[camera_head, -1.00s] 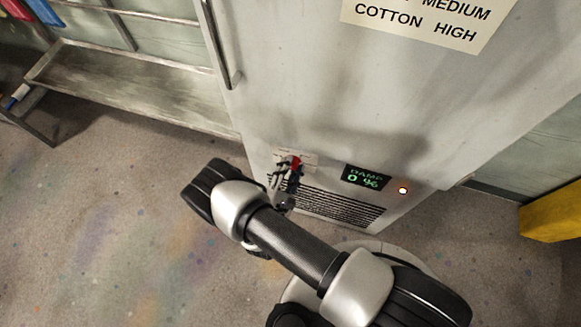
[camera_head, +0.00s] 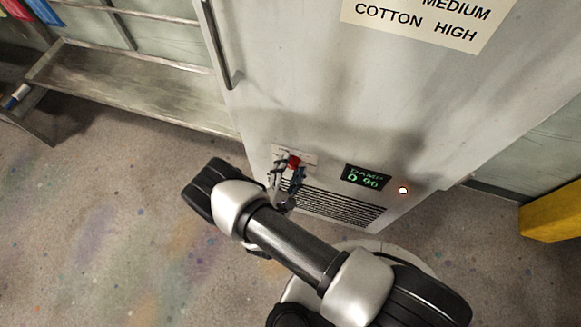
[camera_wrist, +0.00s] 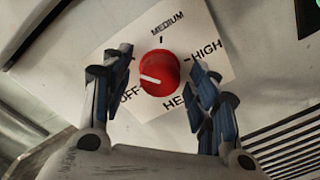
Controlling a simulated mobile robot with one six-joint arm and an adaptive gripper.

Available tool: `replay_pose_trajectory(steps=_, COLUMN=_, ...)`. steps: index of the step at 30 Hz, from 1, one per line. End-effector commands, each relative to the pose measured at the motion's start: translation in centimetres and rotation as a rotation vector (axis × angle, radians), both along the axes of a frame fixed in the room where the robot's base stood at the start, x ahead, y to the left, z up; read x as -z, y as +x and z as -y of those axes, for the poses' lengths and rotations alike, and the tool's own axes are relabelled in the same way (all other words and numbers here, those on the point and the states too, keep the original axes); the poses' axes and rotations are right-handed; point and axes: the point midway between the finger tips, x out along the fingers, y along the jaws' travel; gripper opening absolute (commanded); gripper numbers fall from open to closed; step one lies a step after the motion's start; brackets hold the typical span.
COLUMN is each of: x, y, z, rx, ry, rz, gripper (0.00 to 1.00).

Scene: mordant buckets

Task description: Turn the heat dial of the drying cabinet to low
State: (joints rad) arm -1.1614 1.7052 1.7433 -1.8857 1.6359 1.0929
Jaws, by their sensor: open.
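The heat dial (camera_wrist: 160,75) is a round red knob on a white label plate (camera_wrist: 210,28) low on the drying cabinet (camera_head: 300,100). Its white pointer line points left, a little above the OFF mark. MEDIUM is printed above the dial and HIGH to its right. The label spot at upper left is hidden behind a finger. In the head view the dial (camera_head: 294,161) shows just above my gripper (camera_head: 287,176). In the wrist view my gripper (camera_wrist: 160,62) is open, one finger on each side of the dial, with visible gaps and nothing held.
A green-lit damp display (camera_head: 366,177) and a lit indicator lamp (camera_head: 403,190) sit right of the dial. A vent grille (camera_head: 340,207) lies below. A metal rack (camera_head: 130,90) stands at left, and a yellow object (camera_head: 552,212) at far right. The floor at left is clear.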

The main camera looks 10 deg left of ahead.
Motion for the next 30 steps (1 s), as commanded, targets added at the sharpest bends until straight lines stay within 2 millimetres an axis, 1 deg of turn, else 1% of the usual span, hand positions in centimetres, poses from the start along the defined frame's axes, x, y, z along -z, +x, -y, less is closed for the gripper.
replay_pose_trajectory(steps=5, x=0.0, y=-0.2, z=-0.1, rx=-0.001, ry=0.0, rz=0.0, gripper=0.54)
replay_pose_trajectory(steps=8, x=0.0, y=-1.1, z=-0.2, rx=-0.004, ry=-0.001, rz=-0.001, gripper=0.54)
replay_pose_trajectory(steps=11, x=-0.1, y=-2.6, z=-0.4, rx=-0.007, ry=-0.002, rz=0.0, gripper=0.54)
replay_pose_trajectory(steps=18, x=-0.2, y=-7.5, z=-0.8, rx=-0.007, ry=-0.001, rz=0.0, gripper=0.54)
replay_pose_trajectory(steps=21, x=-0.3, y=-9.2, z=-1.0, rx=-0.006, ry=-0.001, rz=0.001, gripper=0.54)
replay_pose_trajectory(steps=25, x=-0.4, y=-10.8, z=-1.1, rx=-0.004, ry=0.0, rz=0.001, gripper=0.54)
replay_pose_trajectory(steps=30, x=-0.4, y=-11.8, z=-1.1, rx=-0.001, ry=0.0, rz=0.0, gripper=0.54)
